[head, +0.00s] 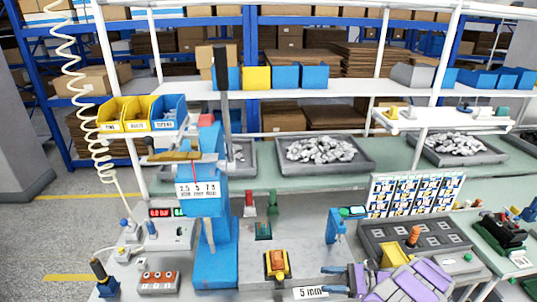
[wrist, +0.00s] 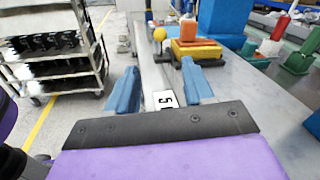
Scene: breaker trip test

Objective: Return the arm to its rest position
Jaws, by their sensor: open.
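A white "5 mm" label (head: 311,293) lies close to my gripper, seen partly between the fingers in the wrist view (wrist: 165,100).
A tall blue press-like machine (head: 212,215) stands left on the grey bench. A smaller blue fixture (head: 336,227) and a grey tray (head: 420,245) are near my arm. Bins of metal parts (head: 322,152) line the back. A wheeled rack (wrist: 50,50) stands beyond the bench edge.

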